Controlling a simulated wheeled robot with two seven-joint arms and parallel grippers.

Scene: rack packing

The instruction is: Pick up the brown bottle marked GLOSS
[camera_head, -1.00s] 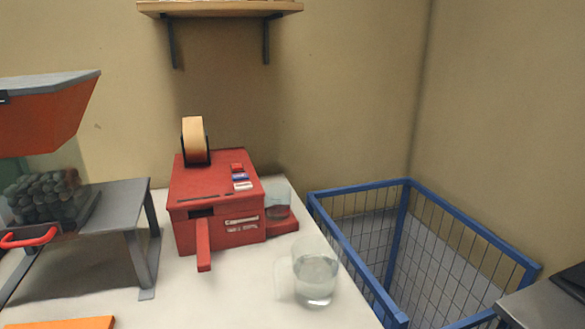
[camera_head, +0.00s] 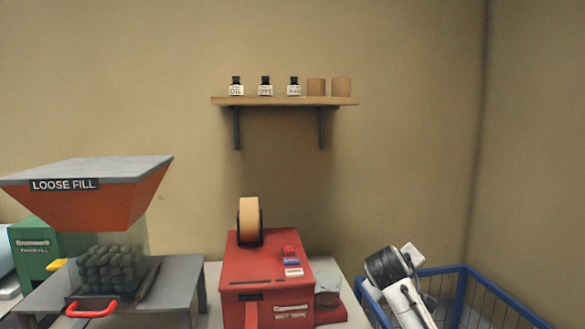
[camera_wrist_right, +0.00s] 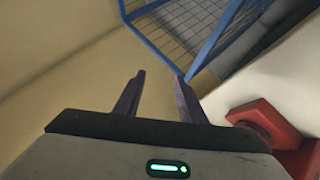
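Three small dark-capped bottles with white labels stand on the wall shelf (camera_head: 285,101) in the head view. The left bottle (camera_head: 236,87) reads OIL and the middle bottle (camera_head: 265,87) appears to read DYE. The label of the right bottle (camera_head: 294,88) is too small to read, so I cannot tell whether it is GLOSS. My right gripper (camera_wrist_right: 160,76) is open and empty in the wrist view. In the head view my right arm rises at the lower right, well below the shelf and to its right. My left gripper is not in view.
A blue wire cage (camera_head: 480,285) is at right. The wall around the shelf is clear.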

